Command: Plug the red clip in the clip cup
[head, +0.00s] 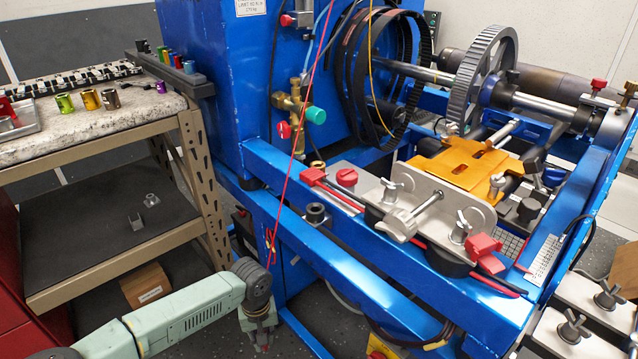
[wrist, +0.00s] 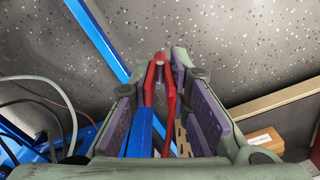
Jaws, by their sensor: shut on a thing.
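The red clip (wrist: 159,85) is between the two fingers of my gripper (wrist: 165,95) in the wrist view, with its two red arms running back between the purple pads. In the head view my gripper (head: 259,322) points down low in front of the blue frame, right of the shelf unit; only a speck of red shows beneath it. A small dark round cup (head: 316,213) stands on the blue front rail, up and to the right of my gripper and apart from it. It looks like the clip cup, but I cannot be certain.
A steel-legged bench (head: 160,210) with coloured cups on its worn top stands at left. A cardboard box (head: 147,286) lies beneath it. A thin red line (head: 297,150) hangs close above my wrist. Blue rails (head: 370,270) and metal clamps (head: 405,222) crowd the right.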

